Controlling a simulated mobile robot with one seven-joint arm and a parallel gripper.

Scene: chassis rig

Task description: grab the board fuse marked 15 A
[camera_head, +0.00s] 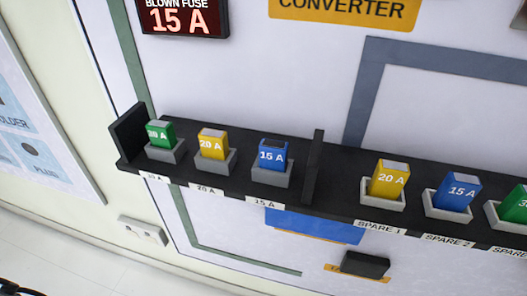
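The blue board fuse marked 15 A (272,155) stands in a grey holder (271,174) above the "15 A" label, in the left section of the black shelf. Its top looks dark, unlike the pale tops of the other fuses. A second blue fuse marked 15 A (457,191) stands in a pale holder above the label SPARE 2, right of the divider. My gripper cannot be made out in this view.
A green fuse (160,134) and a yellow 20 A fuse (212,144) stand left of the blue board fuse. A black divider (314,167) rises to its right. A yellow spare (389,179) stands beyond. The display (181,20) reads "BLOWN FUSE 15 A".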

